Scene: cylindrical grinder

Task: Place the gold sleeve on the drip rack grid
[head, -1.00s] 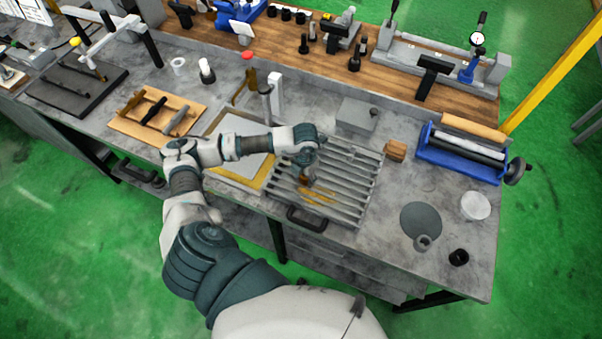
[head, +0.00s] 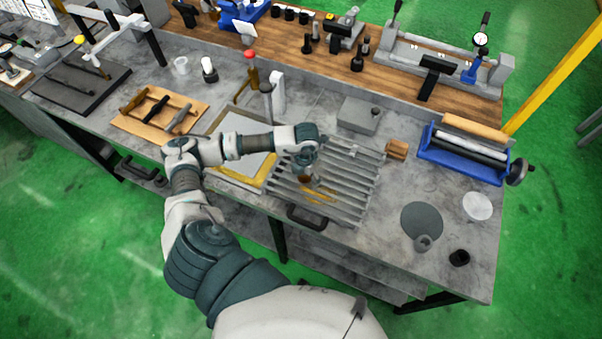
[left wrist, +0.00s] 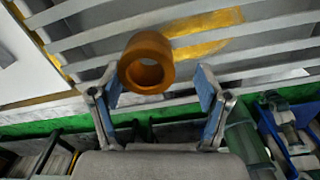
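The gold sleeve (left wrist: 147,62) is a short orange-gold ring in the left wrist view, with its dark hole facing the camera. It appears against the grey bars of the drip rack grid (left wrist: 90,35), just beyond my fingertips. My left gripper (left wrist: 160,88) is open. Its blue-padded fingers stand wider apart than the sleeve, which is nearer the left finger, with a clear gap on the right. In the head view my left gripper (head: 304,174) points down over the drip rack grid (head: 345,185), hiding most of the sleeve. My right gripper is not in view.
Gold-yellow patches (head: 320,195) show among the rack bars. A yellow-edged tray (head: 235,172) lies left of the rack, and a grey box (head: 358,115) stands behind it. A wooden block (head: 397,150) and a blue roller device (head: 462,150) are to the right.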

